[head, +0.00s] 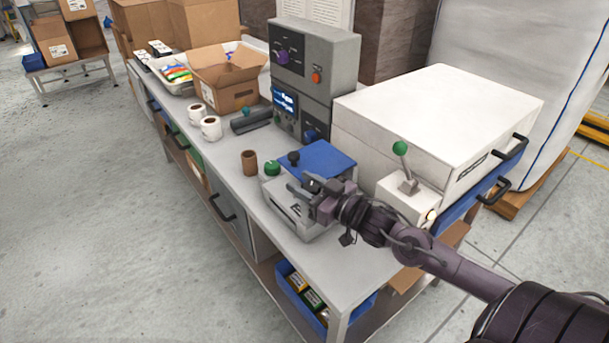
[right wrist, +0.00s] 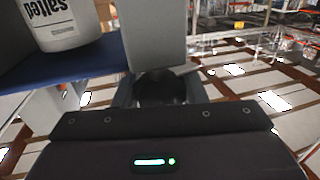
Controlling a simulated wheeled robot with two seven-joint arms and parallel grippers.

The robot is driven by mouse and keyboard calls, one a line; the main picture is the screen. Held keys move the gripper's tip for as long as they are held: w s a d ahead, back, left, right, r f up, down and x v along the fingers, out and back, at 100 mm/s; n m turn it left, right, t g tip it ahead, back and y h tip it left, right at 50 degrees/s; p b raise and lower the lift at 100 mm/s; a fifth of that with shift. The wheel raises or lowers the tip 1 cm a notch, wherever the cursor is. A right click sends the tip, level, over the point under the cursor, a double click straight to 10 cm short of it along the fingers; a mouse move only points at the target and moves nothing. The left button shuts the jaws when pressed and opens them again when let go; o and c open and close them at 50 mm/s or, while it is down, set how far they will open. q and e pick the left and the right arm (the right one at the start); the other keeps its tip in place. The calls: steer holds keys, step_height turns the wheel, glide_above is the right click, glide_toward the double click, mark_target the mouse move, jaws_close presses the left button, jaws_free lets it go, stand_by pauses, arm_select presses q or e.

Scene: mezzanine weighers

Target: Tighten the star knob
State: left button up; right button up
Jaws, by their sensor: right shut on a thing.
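A grey machine (head: 284,207) with a blue top plate (head: 318,158) stands on the bench. My right gripper (head: 302,190) reaches in from the right, low over its front, and is shut. In the right wrist view a dark, rounded knob (right wrist: 165,88) sits between the fingers; I take it for the star knob, and its lobes are too dark to make out. In the head view the gripper hides the held knob. A green knob (head: 272,167) and a black ball knob (head: 293,158) stand free behind the gripper. My left gripper is not in view.
A brown cup (head: 249,162) stands left of the machine. A white cabinet (head: 437,115) and a green-knobbed lever (head: 400,149) are close on the right. A grey control box (head: 314,60) stands behind. The bench's front corner (head: 335,285) is clear.

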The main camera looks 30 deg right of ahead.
steer(key=m+h+p, duration=0.1)
steer(key=m+h, duration=0.1)
steer(key=h, duration=0.1)
steer(key=shift+r+t, duration=0.15)
steer(key=shift+t, duration=0.15)
steer(key=m+h, duration=0.2)
steer(key=shift+d+h+p, duration=0.2)
steer(key=shift+h+p, duration=0.1)
steer(key=shift+h, duration=0.1)
steer(key=m+h, duration=0.1)
steer(key=h, duration=0.1)
steer(key=m+g+h, duration=0.1)
steer(key=m+h, duration=0.1)
steer(key=h, duration=0.1)
steer(key=m+g+h+p, duration=0.1)
steer(key=m+h, duration=0.1)
steer(key=h, duration=0.1)
steer(key=shift+d, duration=0.3)
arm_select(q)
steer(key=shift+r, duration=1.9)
arm_select(e)
steer(key=shift+s+d+m+g+h, duration=0.1)
steer(key=shift+d+m+g+h, duration=0.05)
steer(key=shift+m+g+h, duration=0.8)
steer(key=shift+s+d+m+g+h, duration=0.1)
steer(key=shift+m+g+h, duration=0.55)
steer(key=shift+h, duration=0.5)
steer(key=shift+f, duration=0.2)
steer(key=o, duration=1)
